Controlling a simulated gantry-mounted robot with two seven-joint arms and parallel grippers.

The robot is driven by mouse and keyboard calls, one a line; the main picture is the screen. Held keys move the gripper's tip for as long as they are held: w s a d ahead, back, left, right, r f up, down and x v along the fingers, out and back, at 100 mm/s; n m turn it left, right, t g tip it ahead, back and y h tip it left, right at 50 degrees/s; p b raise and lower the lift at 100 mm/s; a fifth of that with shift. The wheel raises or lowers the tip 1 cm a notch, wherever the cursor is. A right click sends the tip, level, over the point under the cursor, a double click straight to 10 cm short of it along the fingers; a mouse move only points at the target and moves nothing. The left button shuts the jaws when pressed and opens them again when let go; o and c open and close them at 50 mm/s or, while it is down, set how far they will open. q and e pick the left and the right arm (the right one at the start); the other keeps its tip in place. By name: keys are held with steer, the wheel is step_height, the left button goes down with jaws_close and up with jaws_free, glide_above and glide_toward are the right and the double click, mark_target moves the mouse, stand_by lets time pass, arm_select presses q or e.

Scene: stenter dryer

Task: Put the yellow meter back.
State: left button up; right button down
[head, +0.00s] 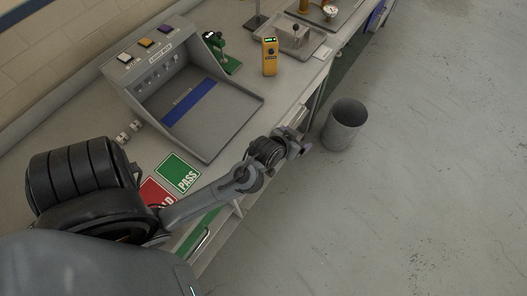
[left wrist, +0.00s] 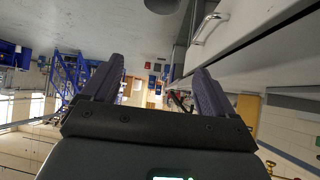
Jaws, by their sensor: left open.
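The yellow meter (head: 270,62) stands upright on the bench in the head view, right of the grey light box, with a small green display at its top. My left gripper (head: 300,146) is beyond the bench's front edge, nearer to me than the meter and clear of it. In the left wrist view my left gripper (left wrist: 154,80) has its two purple fingers spread with nothing held between them. The meter cannot be made out in that view. My right gripper is not in view.
The light box (head: 148,62) with an open tray is on the bench (head: 225,140). Green PASS (head: 178,172) and red (head: 157,193) cards lie nearer me. A metal tray (head: 300,42) stands behind the meter. A grey bin (head: 343,125) is on the floor near my gripper. A drawer handle (left wrist: 208,27) shows close by.

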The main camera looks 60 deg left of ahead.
arm_select(q)
steer(key=s+d+m+g+h, duration=0.1)
steer(key=s+d+m+g, duration=0.1)
steer(key=s+d, duration=0.3)
steer(key=s+d+f+m+g+h, duration=0.1)
steer(key=s+d+m+g+h, duration=0.1)
steer(key=s, duration=1.1)
steer(key=d+m+g, duration=0.1)
steer(key=d+g, duration=0.1)
steer(key=d, duration=0.1)
steer(key=shift+d+f+m, duration=0.15)
steer(key=shift+f+m, duration=0.1)
steer(key=shift+m, duration=0.05)
steer(key=shift+w, duration=0.1)
